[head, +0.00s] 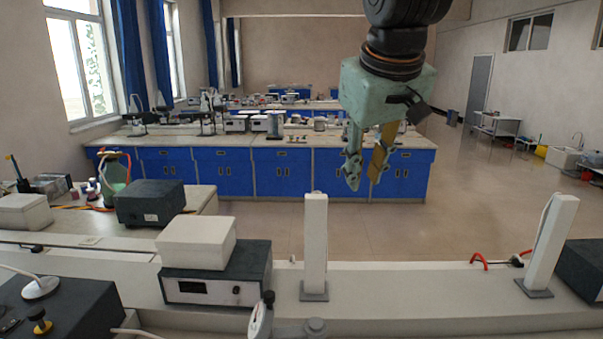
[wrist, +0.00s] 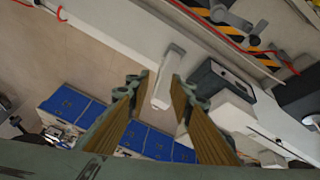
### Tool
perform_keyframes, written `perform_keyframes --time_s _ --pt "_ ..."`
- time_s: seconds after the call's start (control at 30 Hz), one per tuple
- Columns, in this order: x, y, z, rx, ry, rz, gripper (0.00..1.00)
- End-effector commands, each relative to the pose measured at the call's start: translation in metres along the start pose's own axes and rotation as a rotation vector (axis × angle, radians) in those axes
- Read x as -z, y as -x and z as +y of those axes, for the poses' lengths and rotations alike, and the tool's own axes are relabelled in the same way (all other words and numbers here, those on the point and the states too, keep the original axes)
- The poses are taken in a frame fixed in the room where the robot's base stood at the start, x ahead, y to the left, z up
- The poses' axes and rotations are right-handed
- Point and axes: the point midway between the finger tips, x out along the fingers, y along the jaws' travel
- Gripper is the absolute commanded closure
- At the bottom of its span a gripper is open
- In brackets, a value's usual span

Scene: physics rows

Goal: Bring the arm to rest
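My gripper (head: 365,172), a pale green body with wooden-coloured finger pads, hangs from my dark arm in the upper right of the head view. Its fingers point downward, apart and empty, above the level of the white bench. In the wrist view the two fingers of my gripper (wrist: 160,82) are spread with a gap between them. A white post (wrist: 167,68) shows through that gap, beyond the fingertips and not held. The same kind of post (head: 315,240) stands upright on the bench below in the head view.
The front bench (head: 420,290) carries a dark instrument (head: 215,288) with a white box (head: 196,242) on it. Another white post (head: 551,240) stands to the right, near red cables (head: 479,261). Blue cabinets (head: 285,172) stand behind. Open air surrounds my gripper.

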Motion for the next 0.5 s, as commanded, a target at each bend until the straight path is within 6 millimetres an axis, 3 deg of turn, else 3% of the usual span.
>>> perform_keyframes --time_s 0.5 --pt "-0.135 0.026 -0.002 0.006 -0.133 -0.05 0.79"
